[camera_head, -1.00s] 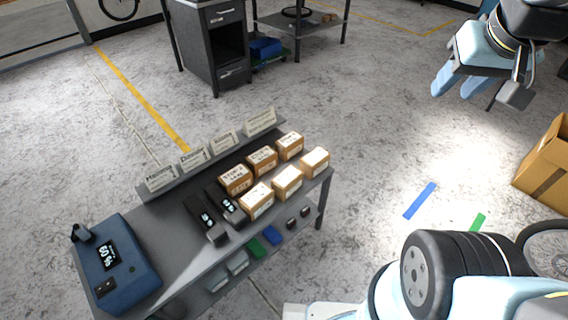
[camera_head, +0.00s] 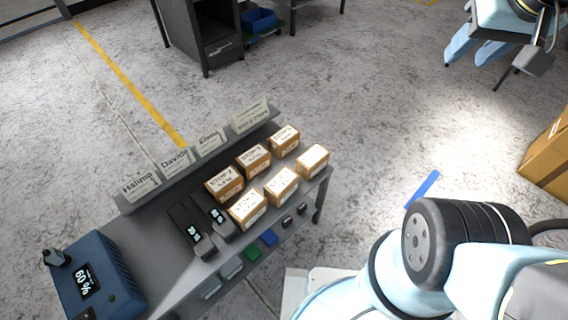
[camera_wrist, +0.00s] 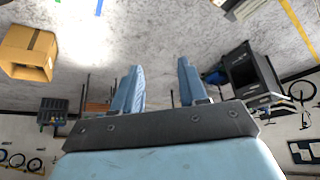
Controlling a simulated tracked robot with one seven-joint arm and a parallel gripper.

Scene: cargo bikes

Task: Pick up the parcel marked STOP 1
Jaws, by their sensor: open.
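Several small brown cardboard parcels stand in two rows on the grey bench (camera_head: 160,225). Their white top labels seem to read STOP and a number, but the numbers are too small to tell for sure. The front row has a left parcel (camera_head: 248,210), a middle parcel (camera_head: 281,186) and a right parcel (camera_head: 312,161). The back row has a left parcel (camera_head: 224,184), a middle parcel (camera_head: 253,160) and a right parcel (camera_head: 284,141). My gripper (camera_head: 468,56) is open and empty at the upper right, well apart from the bench. In the wrist view its two blue fingers (camera_wrist: 160,88) stand apart with nothing between them.
Name cards (camera_head: 175,160) line the bench's back ledge. Two black devices (camera_head: 192,228) lie left of the parcels, and a blue charger (camera_head: 98,275) showing 60 % stands at the left end. A large carton (camera_head: 548,155) stands on the floor at right. Open floor lies between.

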